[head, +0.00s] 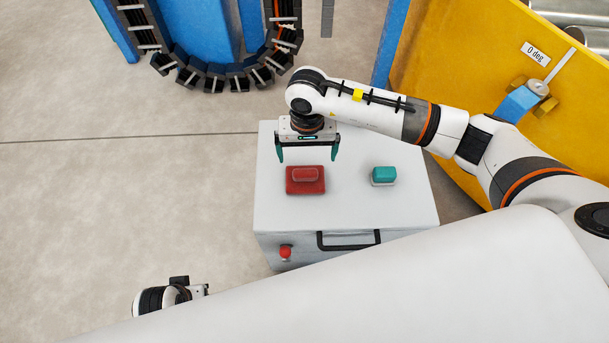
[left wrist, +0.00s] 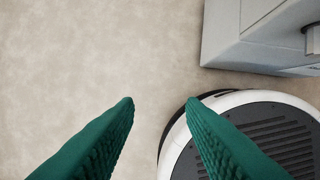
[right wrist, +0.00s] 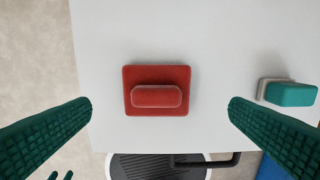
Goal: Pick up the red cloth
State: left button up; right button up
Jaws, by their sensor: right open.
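The red cloth (head: 305,187) lies flat on top of a light grey cabinet, left of centre. It is a dark red square pad with a rounded raised red part on it. In the right wrist view the red cloth (right wrist: 157,98) sits midway between the fingertips. My right gripper (head: 308,156) points down above and slightly behind the cloth in the head view, open and empty, with its fingers wide apart. My left gripper (left wrist: 160,103) is low over the floor, away from the cloth, with its fingers apart and nothing between them.
The cabinet (head: 345,215) has a black handle (head: 348,242) and a red knob (head: 285,252) in front. A teal block on a pale base (head: 384,175) lies right of the cloth. A yellow panel (head: 440,60) stands at the back right. The floor at left is clear.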

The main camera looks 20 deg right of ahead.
aim_at(305, 171)
notch_tip(305, 171, down, 3)
jog(key=shift+a+f, duration=0.1)
jog(key=shift+f, duration=0.1)
jog(key=f, duration=0.2)
jog(key=f+b, duration=0.1)
jog(key=f, duration=0.1)
jog(key=shift+s+a+f, duration=0.1)
jog(key=shift+s+a, duration=0.1)
jog(key=shift+s, duration=0.1)
jog(key=shift+f, duration=0.55)
pick_arm(q)
notch_tip(305, 171, up, 4)
jog(key=shift+r, duration=0.2)
pick_arm(e)
jog(key=c, duration=0.7)
